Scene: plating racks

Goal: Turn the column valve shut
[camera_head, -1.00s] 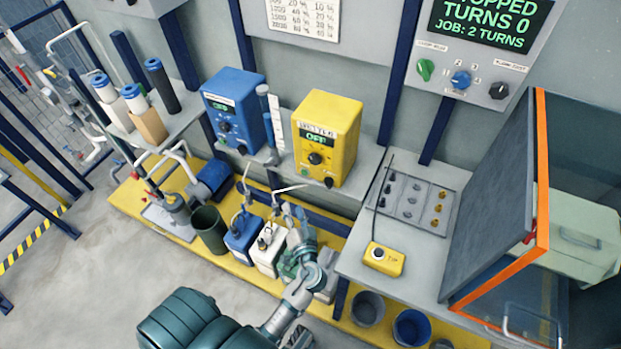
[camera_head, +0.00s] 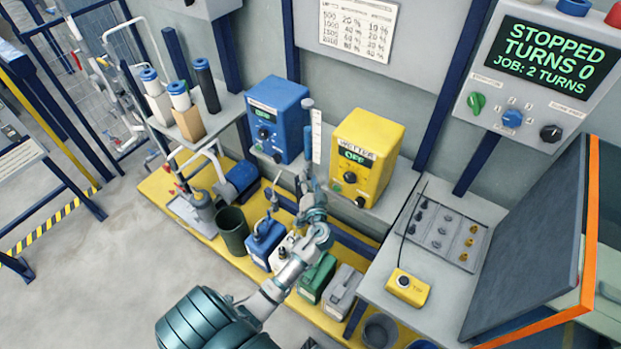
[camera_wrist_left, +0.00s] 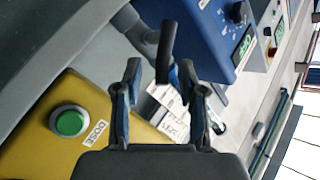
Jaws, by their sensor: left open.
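The clear measuring column (camera_head: 316,140) with a white scale stands between the blue pump box (camera_head: 276,118) and the yellow pump box (camera_head: 366,155). My left gripper (camera_head: 309,178) is raised just below the column, and hides the fittings there. In the left wrist view my left gripper (camera_wrist_left: 160,72) is open. A dark lever-like bar (camera_wrist_left: 166,48), which may be the valve handle, shows between and beyond its fingertips. I cannot tell whether the fingers touch it. My right gripper is in neither view.
In the left wrist view, the yellow box with a green DOSE button (camera_wrist_left: 69,122) is close on the left. Several canisters, including a green one (camera_head: 318,278), stand on the yellow ledge below my arm. A yellow pendant (camera_head: 408,287) lies on the right bench. The screen (camera_head: 548,50) reads STOPPED, TURNS 0.

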